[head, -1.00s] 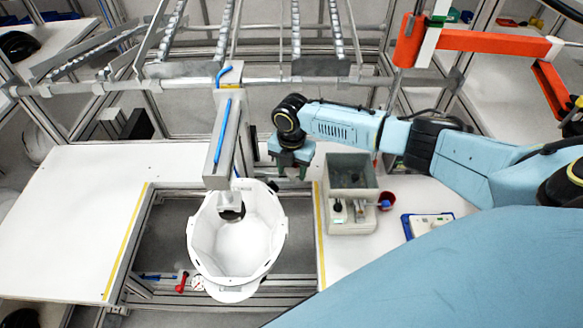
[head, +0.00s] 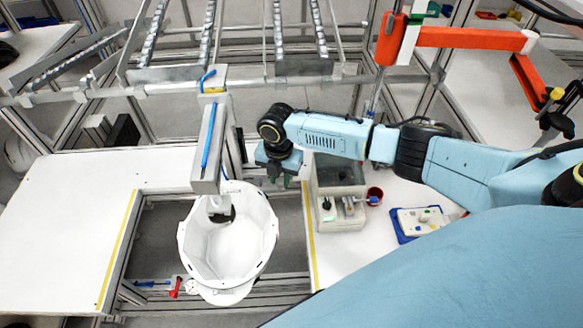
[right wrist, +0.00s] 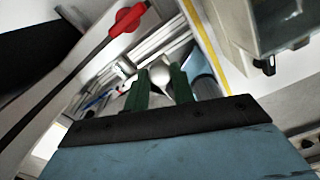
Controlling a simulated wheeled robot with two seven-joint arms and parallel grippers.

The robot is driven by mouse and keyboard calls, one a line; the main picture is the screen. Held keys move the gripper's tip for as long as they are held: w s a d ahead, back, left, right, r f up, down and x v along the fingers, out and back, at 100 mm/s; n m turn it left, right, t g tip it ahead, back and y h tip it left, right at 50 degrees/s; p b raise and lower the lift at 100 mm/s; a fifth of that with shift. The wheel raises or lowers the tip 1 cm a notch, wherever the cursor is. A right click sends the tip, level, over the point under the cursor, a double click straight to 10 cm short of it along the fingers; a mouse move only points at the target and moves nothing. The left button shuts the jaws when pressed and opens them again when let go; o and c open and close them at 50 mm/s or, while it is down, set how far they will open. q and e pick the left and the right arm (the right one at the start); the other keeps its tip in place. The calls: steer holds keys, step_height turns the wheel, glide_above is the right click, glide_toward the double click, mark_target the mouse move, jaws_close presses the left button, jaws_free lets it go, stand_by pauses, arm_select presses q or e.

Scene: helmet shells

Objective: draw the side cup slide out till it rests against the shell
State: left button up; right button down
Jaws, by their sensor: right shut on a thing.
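The white helmet shell (head: 240,240) sits open side up in the gap between the tables. A grey block with a blue tube (head: 204,160) reaches down over its far rim. My right gripper (head: 280,180) is just beyond the shell's far right rim, its fingers pointing down. In the right wrist view the green fingers of my right gripper (right wrist: 160,90) are shut on a pale rounded part, taken as the side cup slide (right wrist: 159,76). The rest of the slide is hidden, and I cannot tell whether it touches the shell. My left gripper is not in view.
A grey box (head: 340,215) with small fittings stands close to the right of my gripper. A red cup (head: 374,196) and a blue tray (head: 401,226) are further right. The left table (head: 70,220) is clear.

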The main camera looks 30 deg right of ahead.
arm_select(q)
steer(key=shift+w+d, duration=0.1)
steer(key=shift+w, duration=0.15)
arm_select(e)
steer(key=c, duration=1.5)
jaws_free()
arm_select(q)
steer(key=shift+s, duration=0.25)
arm_select(e)
steer(key=o, duration=0.3)
steer(key=shift+o, duration=0.2)
steer(key=shift+r, duration=0.1)
arm_select(q)
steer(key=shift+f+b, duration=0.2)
steer(key=shift+b, duration=0.1)
arm_select(e)
step_height(320, 180, up, 13)
steer(key=shift+r, duration=0.15)
steer(key=shift+s, duration=0.1)
